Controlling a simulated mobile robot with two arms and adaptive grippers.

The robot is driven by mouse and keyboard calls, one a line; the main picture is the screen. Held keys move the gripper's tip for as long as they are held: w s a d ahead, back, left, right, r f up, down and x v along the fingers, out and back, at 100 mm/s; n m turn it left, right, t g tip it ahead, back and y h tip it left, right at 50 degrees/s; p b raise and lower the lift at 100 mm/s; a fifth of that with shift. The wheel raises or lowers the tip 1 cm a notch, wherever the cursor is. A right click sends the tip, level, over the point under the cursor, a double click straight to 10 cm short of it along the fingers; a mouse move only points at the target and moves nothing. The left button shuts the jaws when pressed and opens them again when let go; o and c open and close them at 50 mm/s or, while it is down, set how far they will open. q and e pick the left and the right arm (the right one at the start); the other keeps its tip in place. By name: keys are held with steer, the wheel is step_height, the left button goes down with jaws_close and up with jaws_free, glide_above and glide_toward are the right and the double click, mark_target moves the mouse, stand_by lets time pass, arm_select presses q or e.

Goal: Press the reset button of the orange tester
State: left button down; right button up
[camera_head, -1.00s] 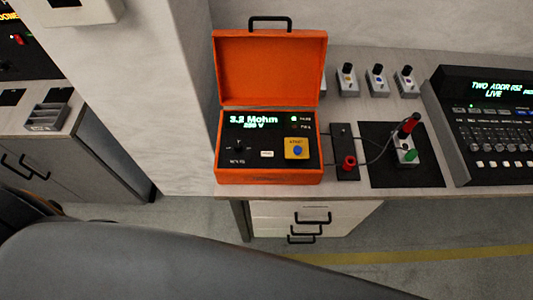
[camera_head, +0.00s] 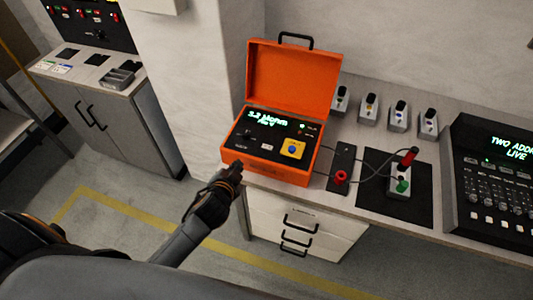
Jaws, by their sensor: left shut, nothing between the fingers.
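The orange tester (camera_head: 270,170) stands open on the bench, lid up. Its lit display reads about 3.2 Mohm, and a green light glows beside it. On its dark panel are a knob, a small white button (camera_head: 267,147) whose label is too small to read, and a blue button (camera_head: 292,149) on a yellow plate. My left gripper (camera_head: 237,166) is shut and empty, near the tester's front left corner at about the bench edge. I cannot tell whether it touches. My right gripper is out of view.
A black strip with a red plug (camera_head: 341,177) and a black mat (camera_head: 365,205) with a cabled device lie right of the tester. Several small grey units stand behind. A console (camera_head: 500,180) is at far right. A wall column (camera_head: 180,80) stands left.

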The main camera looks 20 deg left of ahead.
arm_select(q)
steer(key=w+d+r+m+t+h, duration=0.3)
steer(key=w+d+r+m+h, duration=0.15)
steer(key=r, duration=0.45)
steer(key=w+d+r+m+t+h, duration=0.3)
steer(key=w+r+m, duration=0.25)
steer(key=r, duration=0.25)
steer(key=d+r+m+g+h, duration=0.3)
steer(key=d+m+g+h, duration=0.3)
steer(key=m, duration=0.6)
steer(key=m+g+y, duration=0.5)
steer(key=m+g, duration=0.1)
steer(key=m, duration=0.3)
glide_above(264, 147)
step_height(264, 147, down, 8)
steer(key=shift+r+p, duration=0.15)
steer(key=shift+p, duration=0.2)
step_height(264, 147, down, 7)
steer(key=b, duration=0.5)
steer(key=shift+f+b, duration=0.2)
steer(key=shift+b, duration=0.2)
steer(key=shift+f+b, duration=0.45)
steer(key=shift+f, duration=0.25)
